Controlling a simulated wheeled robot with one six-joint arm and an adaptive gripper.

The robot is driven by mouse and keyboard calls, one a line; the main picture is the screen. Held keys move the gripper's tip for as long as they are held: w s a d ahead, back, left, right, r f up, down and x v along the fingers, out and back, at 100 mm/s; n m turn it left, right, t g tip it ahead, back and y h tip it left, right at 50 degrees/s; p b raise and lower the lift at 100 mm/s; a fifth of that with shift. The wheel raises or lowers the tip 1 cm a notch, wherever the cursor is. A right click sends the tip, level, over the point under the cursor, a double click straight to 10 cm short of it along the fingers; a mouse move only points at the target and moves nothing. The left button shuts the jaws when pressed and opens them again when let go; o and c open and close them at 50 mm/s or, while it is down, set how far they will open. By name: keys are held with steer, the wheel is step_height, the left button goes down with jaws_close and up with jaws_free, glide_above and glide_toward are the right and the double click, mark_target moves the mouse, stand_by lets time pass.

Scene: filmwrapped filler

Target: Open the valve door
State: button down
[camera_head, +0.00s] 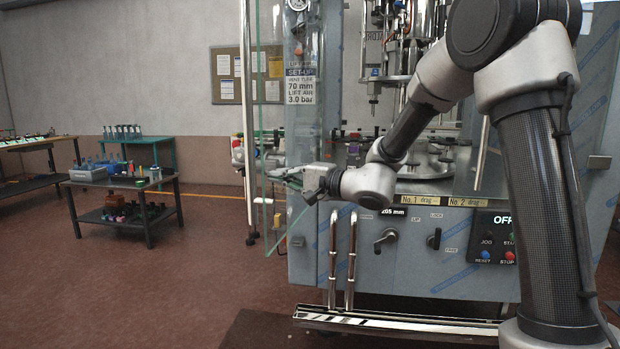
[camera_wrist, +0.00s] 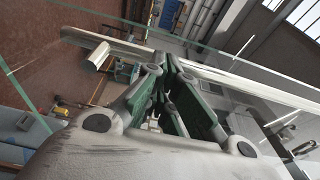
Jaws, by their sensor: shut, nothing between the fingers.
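The valve door looks like a clear glass panel (camera_head: 270,215) with green edges at the left of the filler machine. It stands out from the machine front at an angle, so it appears at least partly open. In the wrist view a green glass edge (camera_wrist: 35,98) crosses the left side. A long chrome bar (camera_head: 247,110) runs upright beside the door; a chrome bar also shows in the wrist view (camera_wrist: 125,47). My gripper (camera_head: 285,173) is shut and empty beside the glass; it also shows in the wrist view (camera_wrist: 172,85). I cannot tell whether it touches the door.
The control panel (camera_head: 492,238) and black knobs (camera_head: 386,239) are on the machine front, below my arm. Two bent chrome pipes (camera_head: 342,258) stand by a low chrome rail (camera_head: 400,325). A dark cart (camera_head: 125,182) with bins is farther left. Open floor lies between.

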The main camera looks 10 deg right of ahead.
steer(key=s+a+x, duration=0.1)
steer(key=x, duration=0.9)
steer(key=shift+a, duration=0.3)
